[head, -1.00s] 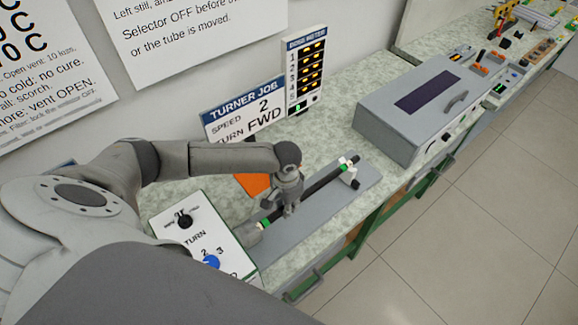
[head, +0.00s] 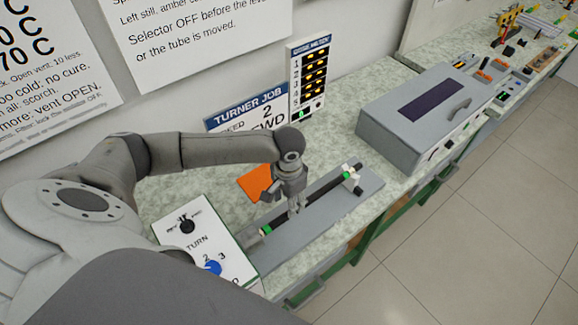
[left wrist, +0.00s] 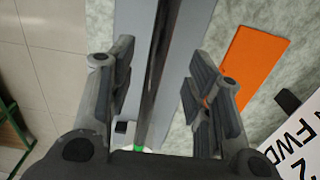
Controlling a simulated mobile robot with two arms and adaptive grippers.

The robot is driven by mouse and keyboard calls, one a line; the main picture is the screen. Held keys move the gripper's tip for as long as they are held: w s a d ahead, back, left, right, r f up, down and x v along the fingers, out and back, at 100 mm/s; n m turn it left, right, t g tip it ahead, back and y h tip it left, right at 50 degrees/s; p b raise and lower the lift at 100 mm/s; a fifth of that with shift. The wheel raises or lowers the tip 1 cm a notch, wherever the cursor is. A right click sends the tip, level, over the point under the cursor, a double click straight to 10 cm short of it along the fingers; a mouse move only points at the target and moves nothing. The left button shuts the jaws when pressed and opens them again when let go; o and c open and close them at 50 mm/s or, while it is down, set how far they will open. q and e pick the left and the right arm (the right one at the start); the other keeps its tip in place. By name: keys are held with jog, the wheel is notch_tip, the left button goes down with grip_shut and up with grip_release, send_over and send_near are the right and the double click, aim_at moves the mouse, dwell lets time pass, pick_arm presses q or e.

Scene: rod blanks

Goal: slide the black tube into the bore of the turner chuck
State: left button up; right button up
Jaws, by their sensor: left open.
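The black tube (head: 318,198) lies along a grey base plate (head: 330,217), with a green band near each end. Its right end rests at a white support (head: 352,183). My left gripper (head: 293,211) comes down over the tube's middle. In the left wrist view the left gripper (left wrist: 158,90) is open, its fingers on either side of the tube (left wrist: 155,70), with gaps visible. My right gripper is not in view.
A white control panel (head: 192,230) with a blue knob stands left of the tube. An orange pad (head: 256,182) lies behind it. A grey box (head: 420,115) is at the right.

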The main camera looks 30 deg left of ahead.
pick_arm(q)
jog(key=shift+r, duration=2.8)
